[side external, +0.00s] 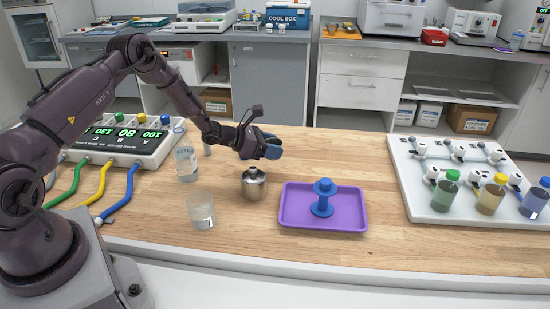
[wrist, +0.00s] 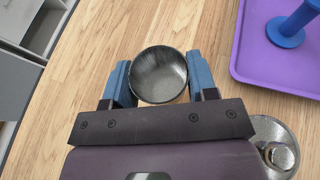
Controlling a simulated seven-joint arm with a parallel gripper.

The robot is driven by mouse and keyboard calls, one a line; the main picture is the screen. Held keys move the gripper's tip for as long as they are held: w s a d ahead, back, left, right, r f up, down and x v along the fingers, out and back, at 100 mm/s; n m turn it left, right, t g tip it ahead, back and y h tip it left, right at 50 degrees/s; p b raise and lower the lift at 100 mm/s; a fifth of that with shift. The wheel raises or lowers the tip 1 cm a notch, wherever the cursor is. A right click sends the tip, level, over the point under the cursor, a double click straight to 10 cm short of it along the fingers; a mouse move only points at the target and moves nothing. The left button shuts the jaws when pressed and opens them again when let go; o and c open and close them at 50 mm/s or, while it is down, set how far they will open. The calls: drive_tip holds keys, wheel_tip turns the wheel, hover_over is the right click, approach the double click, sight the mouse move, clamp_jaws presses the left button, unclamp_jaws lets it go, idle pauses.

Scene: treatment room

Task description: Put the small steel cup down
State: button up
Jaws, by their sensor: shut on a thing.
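The small steel cup (wrist: 158,75) is between the two blue fingers of my gripper (wrist: 160,82) in the wrist view, with its round open mouth facing the camera. The fingers are shut on its sides. In the side external view my gripper (side external: 270,150) is over the wooden table, left of and behind the purple tray, and the cup is hidden by the fingers. How far the cup is above the table is hard to tell.
A lidded steel pot (side external: 253,185) stands close to my gripper. The purple tray (side external: 290,222) holds a blue spool (side external: 322,198). A glass beaker (side external: 201,212) and a labelled bottle (side external: 186,163) stand at left. Bare wood lies right of the tray.

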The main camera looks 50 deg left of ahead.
sight(275, 168)
drive_tip(key=shift+w+a+f, duration=0.1)
drive_tip(key=shift+w+f, duration=0.3)
drive_tip(key=shift+f, duration=0.1)
drive_tip(key=shift+w+a+f, duration=0.1)
drive_tip(key=shift+w+f, duration=0.1)
drive_tip(key=shift+f, duration=0.75)
drive_tip(key=shift+w+f, duration=0.15)
drive_tip(key=shift+f, duration=0.75)
drive_tip(key=shift+f, duration=0.1)
drive_tip(key=o, duration=0.9)
drive_tip(key=shift+f, duration=0.1)
